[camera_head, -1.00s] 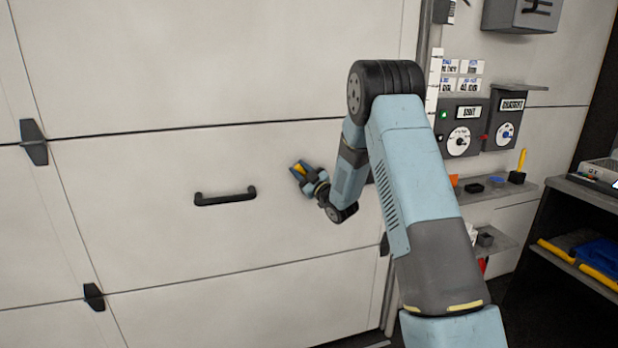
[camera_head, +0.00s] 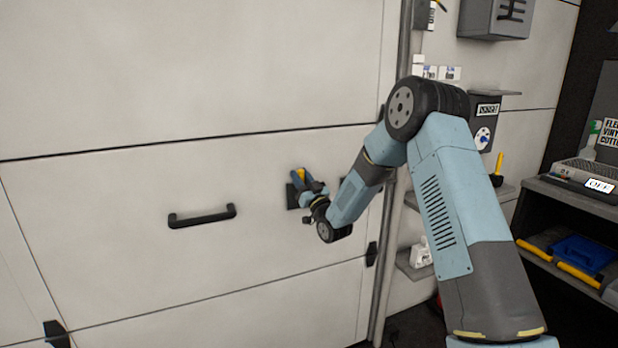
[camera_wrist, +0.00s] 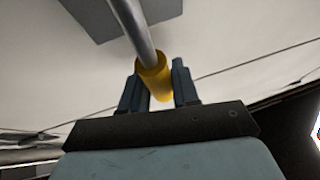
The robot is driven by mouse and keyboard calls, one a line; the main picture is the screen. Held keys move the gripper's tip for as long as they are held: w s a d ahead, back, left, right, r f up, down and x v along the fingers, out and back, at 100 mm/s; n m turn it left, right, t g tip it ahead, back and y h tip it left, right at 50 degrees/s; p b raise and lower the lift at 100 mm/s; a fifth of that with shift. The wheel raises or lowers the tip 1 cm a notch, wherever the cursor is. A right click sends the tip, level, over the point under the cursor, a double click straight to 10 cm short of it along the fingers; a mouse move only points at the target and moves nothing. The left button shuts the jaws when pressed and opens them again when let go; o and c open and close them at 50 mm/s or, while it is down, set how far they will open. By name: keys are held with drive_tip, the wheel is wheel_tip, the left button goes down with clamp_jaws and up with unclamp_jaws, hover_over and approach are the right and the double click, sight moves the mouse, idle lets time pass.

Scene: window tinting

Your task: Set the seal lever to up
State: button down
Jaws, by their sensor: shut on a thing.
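The seal lever shows in the wrist view as a grey metal rod with a yellow grip (camera_wrist: 154,78) at its near end. The rod runs from the grip up to a dark grey plate (camera_wrist: 90,18) on the pale door. My gripper (camera_wrist: 160,88) has its two blue-grey fingers on either side of the yellow grip and is shut on it. In the head view my gripper (camera_head: 300,178) is at the door, in front of a dark plate (camera_head: 292,197). A bit of yellow (camera_head: 298,174) shows between the fingers there. The lever's pivot is hidden in the head view.
A black door handle (camera_head: 202,216) is left of my gripper.

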drive_tip(key=shift+d+f+h, duration=0.15)
drive_tip(key=shift+f+h, duration=0.15)
drive_tip(key=shift+f, duration=0.2)
drive_tip(key=c, duration=1.1)
unclamp_jaws()
drive_tip(key=shift+o, duration=0.9)
drive_tip(key=shift+r, duration=0.2)
drive_tip(key=v, duration=1.4)
drive_tip(key=shift+w, duration=0.15)
